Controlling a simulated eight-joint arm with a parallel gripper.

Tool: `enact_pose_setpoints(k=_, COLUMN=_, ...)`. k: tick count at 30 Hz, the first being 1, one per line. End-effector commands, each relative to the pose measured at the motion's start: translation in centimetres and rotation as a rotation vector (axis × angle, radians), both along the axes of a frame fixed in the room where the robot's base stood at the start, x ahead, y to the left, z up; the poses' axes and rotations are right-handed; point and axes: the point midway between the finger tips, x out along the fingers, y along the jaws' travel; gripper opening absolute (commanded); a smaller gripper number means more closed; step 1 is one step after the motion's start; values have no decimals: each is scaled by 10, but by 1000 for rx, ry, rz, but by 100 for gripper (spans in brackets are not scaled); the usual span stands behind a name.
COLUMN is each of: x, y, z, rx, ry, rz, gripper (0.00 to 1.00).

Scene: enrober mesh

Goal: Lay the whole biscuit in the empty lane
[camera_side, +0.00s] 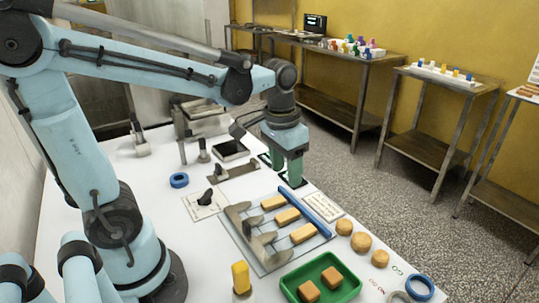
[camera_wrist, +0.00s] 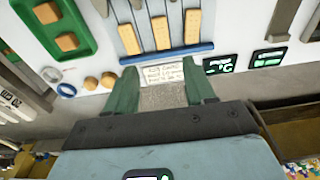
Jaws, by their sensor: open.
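My gripper (camera_side: 282,174) is open and empty, above the table's right edge, beyond the far end of the mesh. Its two green fingers are spread in the wrist view (camera_wrist: 159,85). The mesh plate (camera_side: 253,247) carries three oblong biscuits, far (camera_side: 273,202), middle (camera_side: 287,216) and near (camera_side: 303,233), lying apart against a blue bar (camera_side: 306,207). Two square biscuits (camera_side: 332,277) (camera_side: 308,291) lie in a green tray (camera_side: 318,263). Several round biscuits (camera_side: 361,242) lie on the table beside the mesh. I cannot tell which biscuit is the whole one or which lane is empty.
Grey metal pieces (camera_side: 250,229) stand at the mesh's left end. A printed card (camera_side: 322,204) lies beyond the blue bar. A yellow-topped bottle (camera_side: 241,279) and blue ring (camera_side: 420,287) are near the front. Side tables stand across the floor.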

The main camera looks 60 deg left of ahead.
Motion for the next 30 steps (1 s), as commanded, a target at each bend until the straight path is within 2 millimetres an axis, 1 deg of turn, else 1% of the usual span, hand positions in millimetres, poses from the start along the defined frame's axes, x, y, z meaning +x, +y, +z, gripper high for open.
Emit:
enact_pose_setpoints(k=1, x=-7, y=-2, z=2, rx=1, ry=-50, rz=-1, gripper=54)
enact_pose_setpoints(k=6, x=-22, y=-9, z=5, rx=3, ry=-245, rz=-2, gripper=54)
enact_pose_setpoints(k=13, x=-33, y=-14, z=4, rx=-2, ry=-448, rz=-3, gripper=54)
enact_pose_setpoints(k=19, x=-36, y=-16, z=3, rx=-6, ry=-512, rz=-3, gripper=54)
enact_pose_setpoints(k=30, x=-36, y=-16, z=4, rx=-6, ry=-514, rz=-2, gripper=54)
